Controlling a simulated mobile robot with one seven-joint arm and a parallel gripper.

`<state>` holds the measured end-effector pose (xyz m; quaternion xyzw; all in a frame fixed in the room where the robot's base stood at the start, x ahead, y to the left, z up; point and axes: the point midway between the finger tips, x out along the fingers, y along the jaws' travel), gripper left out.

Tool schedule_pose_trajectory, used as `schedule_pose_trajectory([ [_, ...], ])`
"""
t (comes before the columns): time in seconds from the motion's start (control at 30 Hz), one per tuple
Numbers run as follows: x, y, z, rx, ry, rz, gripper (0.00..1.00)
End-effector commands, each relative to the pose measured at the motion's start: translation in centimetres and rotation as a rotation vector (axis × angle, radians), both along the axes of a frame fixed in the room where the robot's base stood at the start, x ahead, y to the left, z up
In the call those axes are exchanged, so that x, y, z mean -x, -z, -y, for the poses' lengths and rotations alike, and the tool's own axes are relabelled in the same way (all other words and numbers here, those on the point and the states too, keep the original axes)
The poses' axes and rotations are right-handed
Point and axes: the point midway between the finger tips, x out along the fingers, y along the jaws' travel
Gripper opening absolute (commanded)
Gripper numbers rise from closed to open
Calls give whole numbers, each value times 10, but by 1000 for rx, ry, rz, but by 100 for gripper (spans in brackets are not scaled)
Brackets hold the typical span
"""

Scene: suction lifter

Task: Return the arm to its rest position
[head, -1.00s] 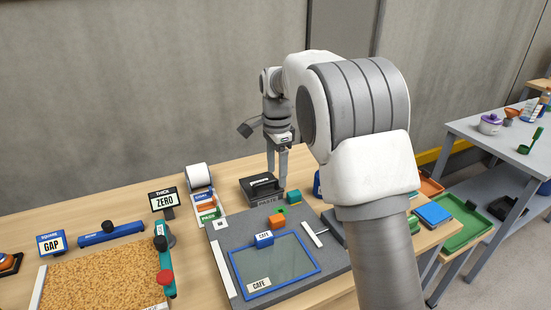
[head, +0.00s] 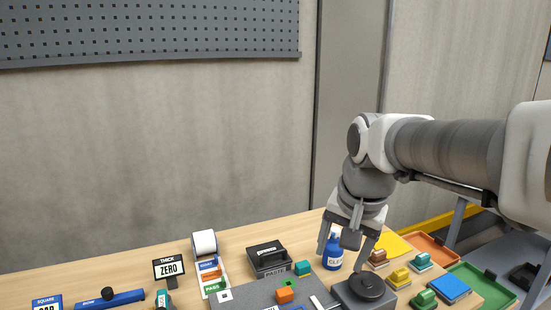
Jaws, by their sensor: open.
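My gripper (head: 347,250) hangs at the right of the workbench, pointing down, with its two fingers spread and nothing held between them. It is above the bench near a blue bottle (head: 332,252) labelled "CLEA…", whose label is partly cut off from view. A dark round knob on a grey block (head: 366,287) is just below the right finger. My arm reaches in from the right edge, and the forearm runs nearly level.
Stamp-like coloured pieces (head: 399,277) and a green tray (head: 482,285) lie right. The space above the bench's left side is clear.

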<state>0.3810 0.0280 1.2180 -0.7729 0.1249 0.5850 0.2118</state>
Motion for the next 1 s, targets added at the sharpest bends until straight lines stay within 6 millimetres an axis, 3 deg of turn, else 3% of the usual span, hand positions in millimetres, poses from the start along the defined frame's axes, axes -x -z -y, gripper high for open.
schedule_pose_trajectory([
  [0.2,54,1,13,65,-160,86,71],
  [0.5,114,20,25,183,-357,181,71],
  [0.7,132,31,28,231,-427,210,71],
  [1.0,134,33,29,239,-439,212,71],
])
